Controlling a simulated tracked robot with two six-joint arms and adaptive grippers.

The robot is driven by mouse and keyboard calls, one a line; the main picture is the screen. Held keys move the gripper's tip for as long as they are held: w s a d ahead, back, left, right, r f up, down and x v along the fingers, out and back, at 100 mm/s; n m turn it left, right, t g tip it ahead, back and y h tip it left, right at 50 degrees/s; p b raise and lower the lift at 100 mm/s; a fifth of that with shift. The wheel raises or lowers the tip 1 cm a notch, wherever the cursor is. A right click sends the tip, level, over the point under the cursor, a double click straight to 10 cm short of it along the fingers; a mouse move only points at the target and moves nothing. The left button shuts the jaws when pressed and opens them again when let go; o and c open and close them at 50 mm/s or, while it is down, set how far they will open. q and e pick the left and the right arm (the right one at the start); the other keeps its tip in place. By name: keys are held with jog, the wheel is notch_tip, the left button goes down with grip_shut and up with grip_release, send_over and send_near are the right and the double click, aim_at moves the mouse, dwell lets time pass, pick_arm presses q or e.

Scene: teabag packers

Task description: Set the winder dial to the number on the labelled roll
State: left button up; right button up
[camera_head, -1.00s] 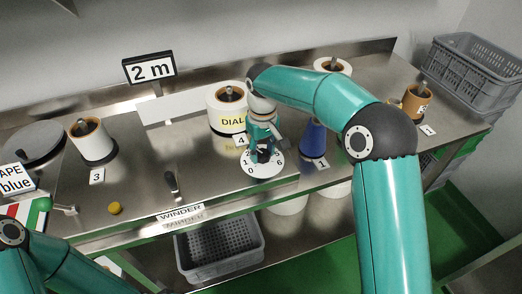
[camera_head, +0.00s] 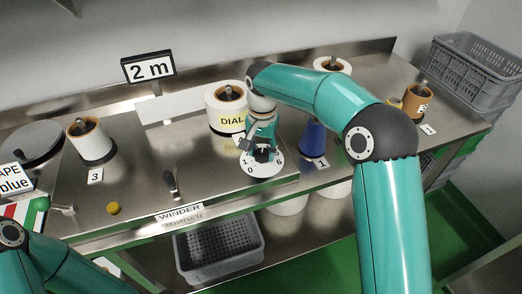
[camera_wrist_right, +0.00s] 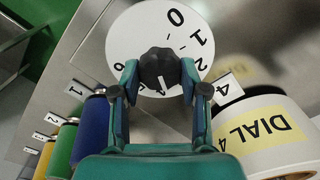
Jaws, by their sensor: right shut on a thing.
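The winder dial is a white disc (camera_head: 264,170) with black numbers near the front of the steel bench; the wrist view shows 0 and 1 on the disc (camera_wrist_right: 131,38). Its black knob (camera_wrist_right: 157,60) has a white mark facing my palm. My right gripper (camera_wrist_right: 160,74) is shut on the knob, one finger at each side; it also shows from above in the head view (camera_head: 262,150). My left gripper is not in view.
A blue roll (camera_head: 312,139) stands close right of the dial. A black-handled lever (camera_head: 170,180) and a yellow button (camera_head: 113,208) are to the left, with a white-wrapped roll (camera_head: 90,141) farther left. A grey crate (camera_head: 220,254) sits below the bench.

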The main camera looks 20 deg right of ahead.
aim_at(262, 152)
jog(key=shift+w+r+m, duration=0.1)
jog(key=shift+m, duration=1.2)
jog(key=o, duration=1.1)
jog(key=shift+o, duration=0.2)
notch_tip(262, 152, up, 12)
